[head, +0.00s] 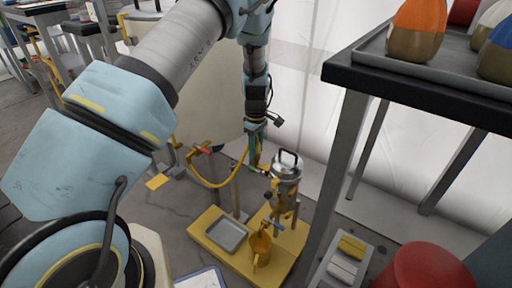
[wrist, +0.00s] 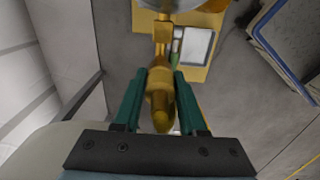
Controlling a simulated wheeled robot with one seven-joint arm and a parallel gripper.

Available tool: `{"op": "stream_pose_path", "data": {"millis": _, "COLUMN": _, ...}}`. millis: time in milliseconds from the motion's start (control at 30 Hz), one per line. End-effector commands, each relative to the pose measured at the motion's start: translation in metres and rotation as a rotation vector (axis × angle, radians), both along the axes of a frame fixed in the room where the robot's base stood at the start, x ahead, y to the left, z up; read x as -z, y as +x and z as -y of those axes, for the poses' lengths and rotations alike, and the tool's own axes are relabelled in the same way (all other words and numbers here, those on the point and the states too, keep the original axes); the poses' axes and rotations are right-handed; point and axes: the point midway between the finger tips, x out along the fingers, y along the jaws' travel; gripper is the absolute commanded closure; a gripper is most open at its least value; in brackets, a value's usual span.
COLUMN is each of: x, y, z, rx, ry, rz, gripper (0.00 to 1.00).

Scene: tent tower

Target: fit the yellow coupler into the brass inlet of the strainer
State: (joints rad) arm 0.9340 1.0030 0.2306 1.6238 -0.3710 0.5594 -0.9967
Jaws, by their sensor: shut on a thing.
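The silver strainer (head: 287,172) with a black top handle stands above a yellow base in the head view. Its rounded body also shows at the top edge of the wrist view (wrist: 178,4). The brass inlet (wrist: 162,32) points from it toward my gripper. My gripper (wrist: 160,85) has green fingers shut on the yellow coupler (wrist: 160,100), which is lined up roughly with the inlet. I cannot tell whether coupler and inlet touch. In the head view my gripper (head: 257,152) is just left of the strainer, and a yellow hose (head: 208,184) hangs from there.
A grey tray (head: 226,235) and a yellow jug (head: 260,248) are on the yellow base (head: 283,262). A red-handled tap (head: 203,150) is at the left. A dark table (head: 400,95) with bottles stands at the right. A red round object (head: 430,268) is lower right.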

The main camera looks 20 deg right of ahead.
Motion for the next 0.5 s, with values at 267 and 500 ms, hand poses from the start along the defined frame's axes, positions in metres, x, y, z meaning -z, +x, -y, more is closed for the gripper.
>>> {"op": "stream_pose_path", "data": {"millis": 267, "x": 0.0024, "y": 0.0002, "z": 0.0001, "rx": 0.0, "ry": 0.0, "rz": 0.0, "gripper": 0.42}}
{"op": "stream_pose_path", "data": {"millis": 500, "x": 0.0023, "y": 0.0001, "z": 0.0002, "rx": 0.0, "ry": 0.0, "rz": 0.0, "gripper": 0.24}}
